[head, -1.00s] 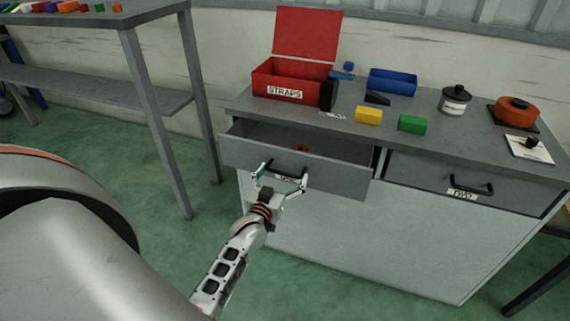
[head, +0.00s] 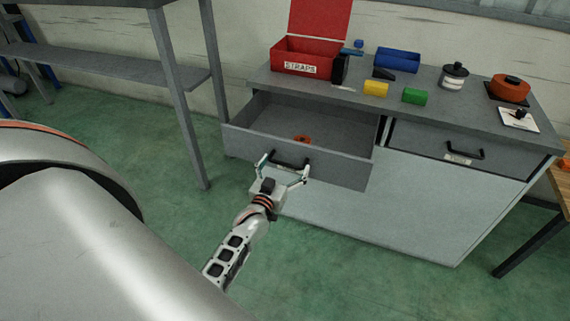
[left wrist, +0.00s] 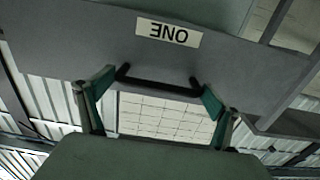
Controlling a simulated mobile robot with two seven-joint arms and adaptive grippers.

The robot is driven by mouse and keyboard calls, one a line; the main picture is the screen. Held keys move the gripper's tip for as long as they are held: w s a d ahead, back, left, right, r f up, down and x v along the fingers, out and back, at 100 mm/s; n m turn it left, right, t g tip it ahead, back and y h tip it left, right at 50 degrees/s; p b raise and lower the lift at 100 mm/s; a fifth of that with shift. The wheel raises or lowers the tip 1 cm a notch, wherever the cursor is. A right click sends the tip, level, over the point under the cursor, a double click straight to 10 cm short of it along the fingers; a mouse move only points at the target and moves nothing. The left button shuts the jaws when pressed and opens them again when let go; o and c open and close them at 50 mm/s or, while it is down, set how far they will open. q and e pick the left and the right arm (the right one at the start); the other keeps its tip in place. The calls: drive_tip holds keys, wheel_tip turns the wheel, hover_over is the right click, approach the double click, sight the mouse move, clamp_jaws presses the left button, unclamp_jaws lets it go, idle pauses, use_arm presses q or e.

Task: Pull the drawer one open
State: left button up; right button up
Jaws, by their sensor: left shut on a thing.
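Drawer one (head: 345,168) is the left grey drawer of the cabinet and stands well open, its inside visible. An orange item (head: 302,139) lies in it. Its front bears the label ONE (left wrist: 168,33), upside down in the left wrist view. My left gripper (head: 285,166) is shut on the drawer's black handle (left wrist: 158,84), with one green-padded finger at each end of the bar. My right gripper is not in view.
The right drawer (head: 430,143) is shut. On the cabinet top are a red STRAPS box (head: 301,56), a blue bin (head: 397,60), yellow (head: 375,89) and green (head: 414,96) blocks, and a canister (head: 453,77). A grey shelf table (head: 110,72) stands left. Green floor before the cabinet is clear.

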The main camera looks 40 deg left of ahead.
use_arm(q)
drive_tip(key=shift+s+d, duration=0.1)
drive_tip(key=shift+d, duration=0.05)
drive_tip(key=o, duration=1.3)
drive_tip(key=v, duration=1.2)
